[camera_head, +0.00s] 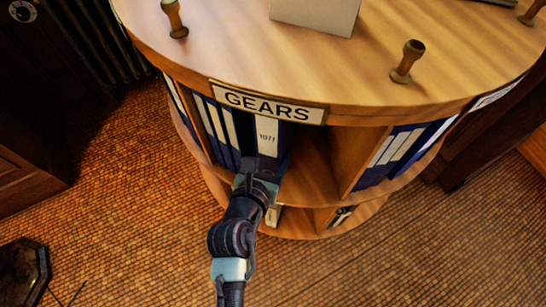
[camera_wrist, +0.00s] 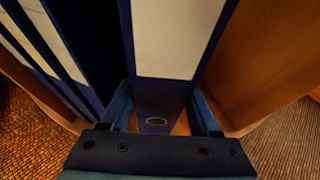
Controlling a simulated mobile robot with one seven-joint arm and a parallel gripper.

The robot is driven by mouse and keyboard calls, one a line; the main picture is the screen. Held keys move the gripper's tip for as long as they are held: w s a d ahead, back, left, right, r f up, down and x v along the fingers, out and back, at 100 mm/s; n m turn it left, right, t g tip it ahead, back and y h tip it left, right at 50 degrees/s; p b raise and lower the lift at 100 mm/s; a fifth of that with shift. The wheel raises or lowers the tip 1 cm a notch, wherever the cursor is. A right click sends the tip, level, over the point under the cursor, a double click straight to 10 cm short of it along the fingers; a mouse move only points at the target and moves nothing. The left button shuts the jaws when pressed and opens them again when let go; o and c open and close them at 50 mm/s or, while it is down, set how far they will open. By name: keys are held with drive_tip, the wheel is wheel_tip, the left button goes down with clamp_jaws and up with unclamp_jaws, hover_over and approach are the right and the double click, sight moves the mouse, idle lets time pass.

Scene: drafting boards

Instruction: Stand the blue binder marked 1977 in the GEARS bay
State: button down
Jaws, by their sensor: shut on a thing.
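The blue binder marked 1977 (camera_head: 267,140) stands upright in the bay under the GEARS sign (camera_head: 267,102), its pale label facing out. My gripper (camera_head: 257,178) is shut on the lower part of its spine. In the wrist view the binder (camera_wrist: 177,40) rises between the two fingers of my gripper (camera_wrist: 163,112), with a ringed hole low on its spine. Several blue binders (camera_head: 217,130) stand to its left in the same bay, with a dark gap between them and it. The binder's back and its base are hidden.
A wooden divider (camera_head: 357,160) bounds the bay on the right, with open shelf between it and the binder. More blue binders (camera_head: 398,152) fill the bay beyond. The round top (camera_head: 230,60) carries wooden stamps (camera_head: 407,62) and overhangs the bay.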

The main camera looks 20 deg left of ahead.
drive_tip(key=shift+w+f+b, duration=0.2)
drive_tip(key=shift+f+b, duration=0.35)
drive_tip(key=shift+f, duration=0.25)
drive_tip(key=shift+w+f+b, duration=0.2)
drive_tip(key=shift+f+b, duration=0.3)
drive_tip(key=shift+f, duration=0.4)
drive_tip(key=shift+c, duration=2)
unclamp_jaws()
drive_tip(key=shift+f, duration=0.15)
drive_tip(key=shift+s+r, duration=0.25)
drive_tip(key=shift+s, duration=0.05)
drive_tip(key=p+v, duration=0.2)
drive_tip(key=v, duration=0.9)
drive_tip(key=shift+s+p, duration=0.25)
drive_tip(key=shift+p, duration=0.1)
drive_tip(key=shift+r, duration=0.1)
